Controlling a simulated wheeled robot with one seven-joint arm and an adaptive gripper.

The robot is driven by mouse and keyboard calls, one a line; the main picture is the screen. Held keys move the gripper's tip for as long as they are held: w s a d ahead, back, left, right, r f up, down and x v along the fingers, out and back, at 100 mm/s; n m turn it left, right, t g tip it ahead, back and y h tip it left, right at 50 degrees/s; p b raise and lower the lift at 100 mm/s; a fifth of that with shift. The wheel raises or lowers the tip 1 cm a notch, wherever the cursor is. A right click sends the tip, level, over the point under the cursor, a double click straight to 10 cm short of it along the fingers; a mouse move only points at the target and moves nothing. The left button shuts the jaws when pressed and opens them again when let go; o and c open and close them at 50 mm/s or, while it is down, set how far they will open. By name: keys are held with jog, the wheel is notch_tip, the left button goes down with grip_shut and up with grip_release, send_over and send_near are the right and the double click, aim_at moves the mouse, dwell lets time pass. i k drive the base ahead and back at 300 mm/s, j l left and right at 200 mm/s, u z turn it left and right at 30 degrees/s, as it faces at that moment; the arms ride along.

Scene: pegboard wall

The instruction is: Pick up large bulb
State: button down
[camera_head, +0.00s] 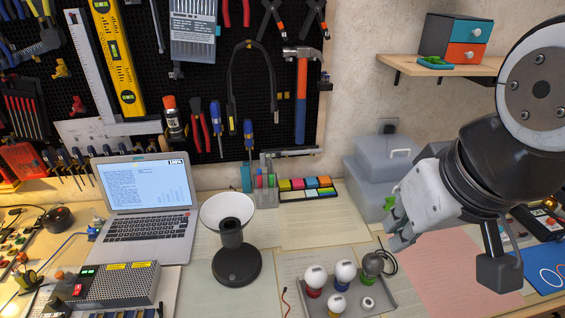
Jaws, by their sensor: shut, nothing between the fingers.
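Several bulbs stand on a grey tray (386,293) at the bottom centre. One white bulb has a red base (316,275), another a blue base (345,270), and a lower one a yellow base (337,301). A dark grey round bulb (373,263) stands at the tray's back right, and a small white piece (367,303) sits in front of it. I cannot tell for certain which is the large bulb. My gripper (391,224) is above and to the right of the tray, shut and empty, apart from the bulbs. Its fingertips point down and left and are partly hidden.
A desk lamp (236,265) with a white shade stands left of the tray. A laptop (147,205) and a power supply box (116,284) are farther left. Grey storage boxes (377,170) stand behind my gripper. A pink sheet (455,272) lies bare to the right.

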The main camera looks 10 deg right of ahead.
aim_at(315, 275)
jog(key=k+l+u, duration=0.25)
jog(key=l, duration=0.25)
jog(key=k+l+u, duration=0.25)
jog(key=k+l, duration=0.1)
jog(key=l, duration=0.05)
